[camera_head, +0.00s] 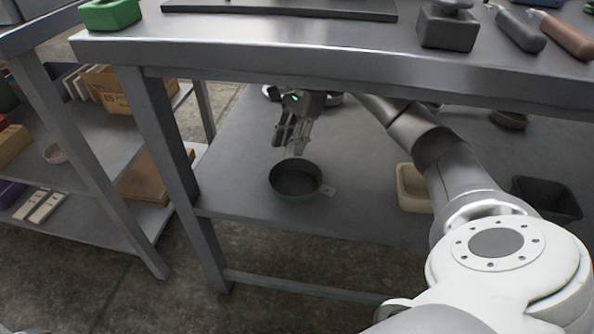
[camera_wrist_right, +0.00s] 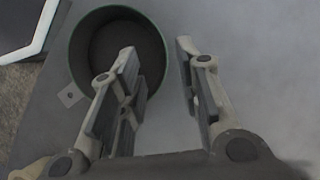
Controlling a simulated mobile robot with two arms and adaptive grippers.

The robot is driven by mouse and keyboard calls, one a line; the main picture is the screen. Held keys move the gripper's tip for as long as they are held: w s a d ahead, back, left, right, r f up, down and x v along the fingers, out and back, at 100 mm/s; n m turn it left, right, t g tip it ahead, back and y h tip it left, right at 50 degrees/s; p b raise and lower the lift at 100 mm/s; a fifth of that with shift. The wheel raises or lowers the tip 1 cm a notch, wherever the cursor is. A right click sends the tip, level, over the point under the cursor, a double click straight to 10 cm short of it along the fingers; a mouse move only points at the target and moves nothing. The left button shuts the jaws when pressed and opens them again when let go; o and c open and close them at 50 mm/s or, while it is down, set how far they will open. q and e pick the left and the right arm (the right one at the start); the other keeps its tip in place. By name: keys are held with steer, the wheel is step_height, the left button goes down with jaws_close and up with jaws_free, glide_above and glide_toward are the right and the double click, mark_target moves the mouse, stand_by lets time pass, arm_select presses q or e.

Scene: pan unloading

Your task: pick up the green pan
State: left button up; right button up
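The green pan (camera_head: 296,181) is a round, dark-inside pan with a green outer wall, upright on the lower shelf under the worktop. A small pale handle tab (camera_head: 328,190) sticks out to its right. My right gripper (camera_head: 289,147) reaches in under the worktop and points down just above the pan's far side. In the right wrist view the pan (camera_wrist_right: 108,45) fills the upper left, and the right gripper (camera_wrist_right: 157,50) is open and empty. One finger overlaps the pan's inside; the other shows outside its wall. I cannot tell their height above the rim. My left gripper is out of view.
The steel worktop (camera_head: 250,58) overhangs the lower shelf (camera_head: 235,185) and my right arm passes beneath it. A cream container (camera_head: 412,190) and a dark bin (camera_head: 546,198) stand to the right. A table leg (camera_head: 172,150) is left of the pan.

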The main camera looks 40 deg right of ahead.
mark_target(282, 165)
steer(key=b+x, duration=0.1)
steer(key=x, duration=0.3)
steer(key=shift+a+f+b, duration=0.1)
steer(key=shift+f+b, duration=0.25)
steer(key=shift+f, duration=0.15)
jaws_close()
